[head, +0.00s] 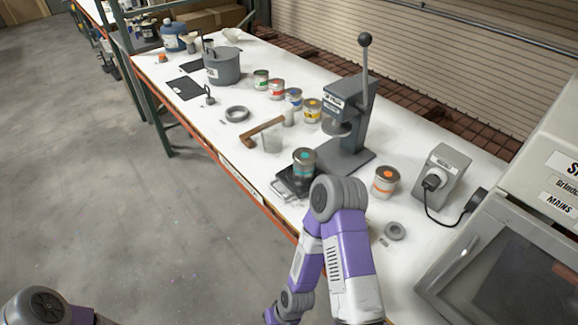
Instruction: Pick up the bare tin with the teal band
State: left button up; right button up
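A tin with a teal band (304,168) stands upright on a dark, flat scale-like device (283,189) near the front edge of the white bench. Its lid is dark with a small coloured mark. My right arm's purple and grey links stand just in front of it, and the arm's raised joint is close to the tin's lower right. The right gripper is below the picture and does not show. Only a part of my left arm shows at the bottom left corner; its gripper is out of view.
A lever press (350,125) stands behind the tin. An orange-marked tin (385,182) is to the right, near a socket box (441,175) with a cable.

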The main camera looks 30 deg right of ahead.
aim_at(305, 173)
jog(key=u, duration=1.35)
jog(key=i, duration=1.65)
jog(key=z, duration=3.35)
